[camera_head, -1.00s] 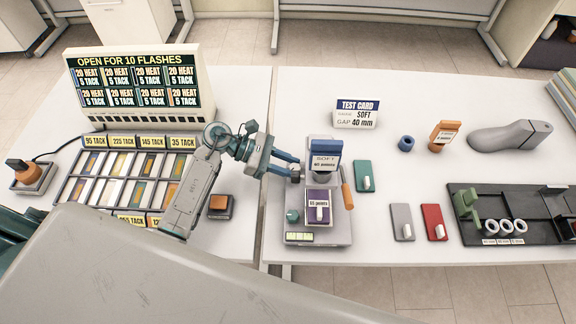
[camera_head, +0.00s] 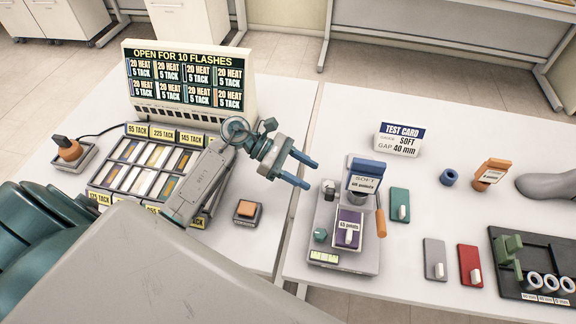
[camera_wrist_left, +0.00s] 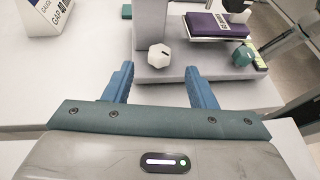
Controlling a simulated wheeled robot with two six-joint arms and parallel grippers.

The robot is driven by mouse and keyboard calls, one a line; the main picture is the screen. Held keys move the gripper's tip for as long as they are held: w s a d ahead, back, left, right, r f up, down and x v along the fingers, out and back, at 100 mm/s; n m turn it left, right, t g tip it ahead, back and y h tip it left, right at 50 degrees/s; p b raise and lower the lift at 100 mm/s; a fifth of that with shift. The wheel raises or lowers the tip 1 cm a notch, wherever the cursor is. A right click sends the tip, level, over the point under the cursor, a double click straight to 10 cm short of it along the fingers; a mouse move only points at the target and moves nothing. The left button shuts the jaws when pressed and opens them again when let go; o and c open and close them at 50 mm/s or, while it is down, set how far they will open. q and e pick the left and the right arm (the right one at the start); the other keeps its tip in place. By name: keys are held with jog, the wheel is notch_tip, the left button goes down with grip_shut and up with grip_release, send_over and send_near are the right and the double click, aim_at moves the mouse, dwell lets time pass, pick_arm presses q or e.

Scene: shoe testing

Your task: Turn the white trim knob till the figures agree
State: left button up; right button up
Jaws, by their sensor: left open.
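The white trim knob (camera_wrist_left: 159,57) is a faceted knob with a dark mark, on the side of the grey tester (camera_head: 345,258). In the head view it is a small pale shape (camera_head: 328,188) at the tester's left edge. My left gripper (camera_head: 309,173) is open and empty, just left of the knob. In the left wrist view its fingers (camera_wrist_left: 158,74) point at the knob, which appears between and slightly beyond the tips. A blue card reading SOFT (camera_head: 364,178) tops the tester, and a purple block (camera_head: 347,229) bears a points label. The small green display (camera_head: 324,256) is unreadable.
A teal knob (camera_head: 320,235) and an orange handle (camera_head: 380,222) are on the tester. The TEST CARD (camera_head: 399,140) stands behind it. Teal, grey and red pads lie to the right. A board (camera_head: 185,80) and a sample tray (camera_head: 150,170) stand left, beyond a table gap.

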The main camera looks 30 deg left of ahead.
pick_arm(q)
jog(key=b+v, duration=0.1)
jog(key=v, duration=0.2)
jog(key=shift+a, duration=0.45)
jog(key=shift+b+v, duration=0.45)
jog(key=shift+v, duration=0.35)
jog(key=shift+r, duration=0.25)
